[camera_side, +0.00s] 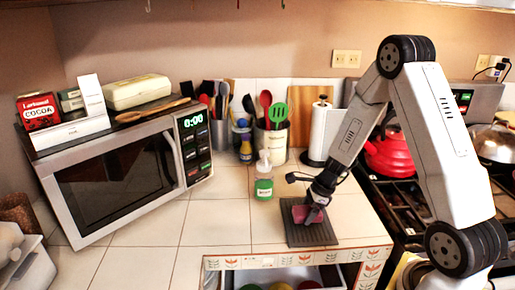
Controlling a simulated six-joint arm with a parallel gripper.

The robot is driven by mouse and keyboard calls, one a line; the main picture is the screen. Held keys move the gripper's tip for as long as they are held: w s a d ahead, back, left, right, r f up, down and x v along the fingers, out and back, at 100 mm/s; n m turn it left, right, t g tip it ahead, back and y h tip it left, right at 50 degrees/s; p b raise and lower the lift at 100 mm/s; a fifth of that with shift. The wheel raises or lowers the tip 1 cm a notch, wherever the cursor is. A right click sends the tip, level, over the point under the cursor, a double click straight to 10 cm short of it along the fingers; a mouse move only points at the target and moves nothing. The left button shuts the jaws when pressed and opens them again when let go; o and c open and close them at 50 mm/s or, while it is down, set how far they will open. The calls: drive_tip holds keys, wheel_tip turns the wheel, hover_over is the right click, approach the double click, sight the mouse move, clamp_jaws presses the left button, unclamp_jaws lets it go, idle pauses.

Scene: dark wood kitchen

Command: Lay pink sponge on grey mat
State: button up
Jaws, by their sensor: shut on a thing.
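The grey mat (322,237) lies flat on the tiled counter near its front edge, right of centre. The pink sponge (300,217) is at my gripper (310,213), over the middle of the mat. My gripper points down and is shut on the sponge. The fingers partly hide the sponge. I cannot tell whether the sponge touches the mat or hangs just above it.
A soap bottle (264,180) stands left of the mat. A paper towel holder (320,135) and a utensil crock (272,140) stand behind. A microwave (125,170) is at left, the stove with a red kettle (388,155) at right. Counter tiles left of the mat are clear.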

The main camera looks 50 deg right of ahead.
drive_tip(key=shift+f, duration=0.35)
drive_tip(key=o, duration=0.9)
drive_tip(key=shift+r, duration=0.2)
drive_tip(key=shift+v, duration=6)
